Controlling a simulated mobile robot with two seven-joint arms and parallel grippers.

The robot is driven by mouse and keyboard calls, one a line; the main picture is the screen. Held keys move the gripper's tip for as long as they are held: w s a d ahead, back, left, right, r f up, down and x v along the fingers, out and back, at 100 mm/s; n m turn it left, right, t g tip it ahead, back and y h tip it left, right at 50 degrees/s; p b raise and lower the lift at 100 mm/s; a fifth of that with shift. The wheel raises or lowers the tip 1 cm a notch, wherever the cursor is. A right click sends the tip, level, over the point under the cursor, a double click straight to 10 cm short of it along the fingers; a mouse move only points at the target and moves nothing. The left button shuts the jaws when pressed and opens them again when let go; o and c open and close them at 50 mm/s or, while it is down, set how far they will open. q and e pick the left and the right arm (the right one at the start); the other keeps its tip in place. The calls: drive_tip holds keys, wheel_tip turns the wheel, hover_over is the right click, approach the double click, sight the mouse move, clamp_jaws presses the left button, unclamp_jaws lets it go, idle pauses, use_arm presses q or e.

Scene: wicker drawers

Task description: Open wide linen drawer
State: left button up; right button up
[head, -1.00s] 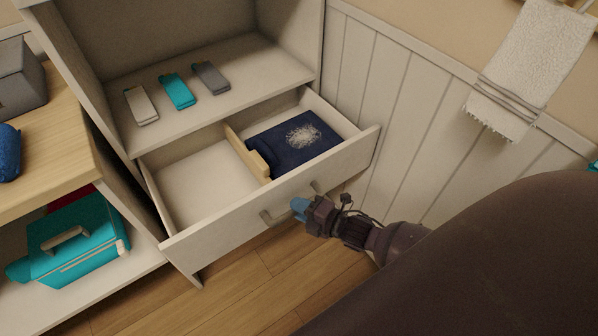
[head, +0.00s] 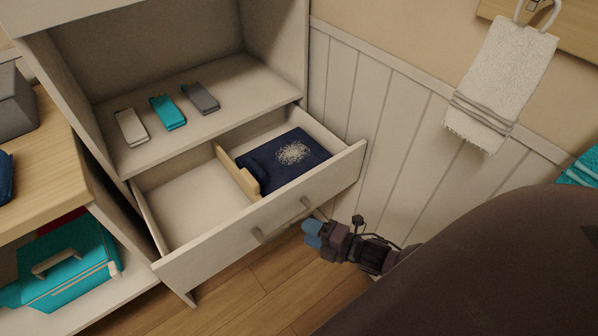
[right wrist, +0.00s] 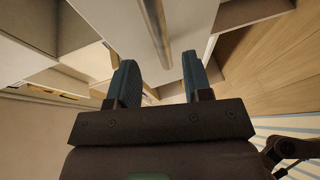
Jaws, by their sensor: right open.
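The wide drawer (head: 190,258) stands pulled out of the white cabinet, its inside showing. A wooden divider (head: 238,172) splits it, with a folded dark blue cloth (head: 285,165) in the right compartment and the left one bare. Its bar handle (head: 282,220) is on the front face. My right gripper (head: 312,234) is open just in front of the handle, apart from it. In the right wrist view the blue fingers (right wrist: 160,85) are spread and empty, with the handle bar (right wrist: 155,30) beyond their tips. My left gripper is not in view.
Three small flat items, including a teal one (head: 168,112), lie on the shelf above the drawer. A teal case (head: 65,265) sits on a low shelf at left. A white towel (head: 503,80) hangs at right. Floor (head: 240,300) shows below the drawer.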

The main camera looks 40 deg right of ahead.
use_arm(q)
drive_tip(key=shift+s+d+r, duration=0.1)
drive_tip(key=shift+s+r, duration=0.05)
use_arm(e)
drive_tip(key=shift+v, duration=2.15)
use_arm(q)
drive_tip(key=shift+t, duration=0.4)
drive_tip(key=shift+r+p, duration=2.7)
drive_tip(key=shift+p, duration=0.75)
use_arm(e)
drive_tip(key=s+r+m+g+h, duration=0.1)
drive_tip(key=s+r+m+h, duration=0.2)
drive_tip(key=s+m, duration=0.3)
drive_tip(key=s+a+r+m+g+h, duration=0.1)
drive_tip(key=s+r+m, duration=0.4)
drive_tip(key=m, duration=0.9)
drive_tip(key=shift+s+a+r+m+g+h, duration=0.35)
drive_tip(key=shift+s+g+h, duration=0.35)
drive_tip(key=shift+h, duration=0.6)
